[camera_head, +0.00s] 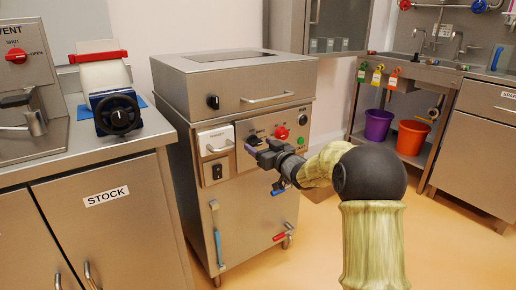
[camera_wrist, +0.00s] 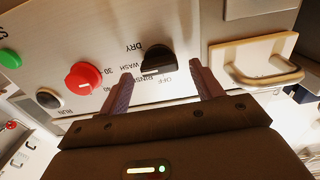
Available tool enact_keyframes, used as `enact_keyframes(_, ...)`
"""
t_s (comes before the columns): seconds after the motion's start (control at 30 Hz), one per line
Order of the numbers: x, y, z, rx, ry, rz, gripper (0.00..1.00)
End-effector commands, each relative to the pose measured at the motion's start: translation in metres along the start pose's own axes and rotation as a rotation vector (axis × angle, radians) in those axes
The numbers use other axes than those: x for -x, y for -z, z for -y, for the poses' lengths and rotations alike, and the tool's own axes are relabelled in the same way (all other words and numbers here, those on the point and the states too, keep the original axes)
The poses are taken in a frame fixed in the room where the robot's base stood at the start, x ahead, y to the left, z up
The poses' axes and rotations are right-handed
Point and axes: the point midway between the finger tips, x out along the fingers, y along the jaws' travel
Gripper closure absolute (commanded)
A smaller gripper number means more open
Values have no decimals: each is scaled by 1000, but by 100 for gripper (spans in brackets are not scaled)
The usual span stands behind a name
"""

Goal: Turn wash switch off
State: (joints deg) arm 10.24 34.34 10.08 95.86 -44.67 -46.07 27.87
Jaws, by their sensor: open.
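The wash switch is a black knob (camera_wrist: 158,58) on the steel front panel, with the words DRY, WASH, RINSE and OFF around it in the wrist view. I cannot clearly tell which word it points to. My gripper (camera_wrist: 163,74) is open, with one finger on each side of the knob's near edge and nothing held. Whether the fingers touch the knob is unclear. In the head view my gripper (camera_head: 254,151) is in front of the washer's panel and partly hides the knob area.
A red dial (camera_wrist: 83,78) sits left of the knob in the wrist view, with a dark button (camera_wrist: 48,98) and a green button (camera_wrist: 9,58) beyond. A drawer handle (camera_wrist: 262,70) sticks out at the right. The steel cabinet (camera_head: 245,220) stands beside the STOCK counter (camera_head: 110,195).

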Motion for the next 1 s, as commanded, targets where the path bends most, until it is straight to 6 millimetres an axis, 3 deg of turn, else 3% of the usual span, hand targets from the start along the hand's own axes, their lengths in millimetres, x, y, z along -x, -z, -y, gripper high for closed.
enact_keyframes(0.2,-18,0,0,0,0,-1,35)
enact_keyframes(0.5,-20,0,0,0,0,0,35)
enact_keyframes(0.73,-20,0,0,0,0,0,79)
enact_keyframes(1.0,-20,0,0,14,0,0,79)
